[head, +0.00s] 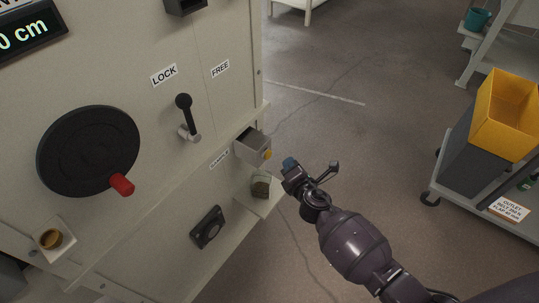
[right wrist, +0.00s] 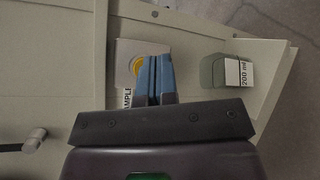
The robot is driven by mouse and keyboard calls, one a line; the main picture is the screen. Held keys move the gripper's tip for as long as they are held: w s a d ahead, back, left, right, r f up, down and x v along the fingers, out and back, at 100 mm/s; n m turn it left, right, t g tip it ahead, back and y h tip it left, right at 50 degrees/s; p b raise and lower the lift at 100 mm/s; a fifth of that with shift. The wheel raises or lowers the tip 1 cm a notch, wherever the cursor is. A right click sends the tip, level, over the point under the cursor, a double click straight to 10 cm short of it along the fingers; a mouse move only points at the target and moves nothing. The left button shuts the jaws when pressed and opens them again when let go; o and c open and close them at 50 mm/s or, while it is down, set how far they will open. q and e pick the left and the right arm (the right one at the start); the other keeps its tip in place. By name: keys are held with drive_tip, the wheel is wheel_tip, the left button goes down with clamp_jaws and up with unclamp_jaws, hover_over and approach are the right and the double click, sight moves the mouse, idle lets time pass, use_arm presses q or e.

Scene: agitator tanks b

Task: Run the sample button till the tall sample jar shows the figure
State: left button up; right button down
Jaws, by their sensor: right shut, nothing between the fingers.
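The yellow sample button (head: 267,155) sits on the front of a grey box (head: 251,146) on the panel, above a partly hidden label. In the right wrist view the fingers (right wrist: 154,75) partly cover the button (right wrist: 138,65). My left gripper is not in view.
The panel has a lever (head: 186,115) between LOCK and FREE labels, a black wheel (head: 88,151) with a red knob, and a display (head: 25,38) ending in "0 cm". A trolley with a yellow-topped bin (head: 503,115) stands right. The floor between is clear.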

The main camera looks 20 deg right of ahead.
drive_tip(key=shift+s+d, duration=0.6)
drive_tip(key=shift+s, duration=0.15)
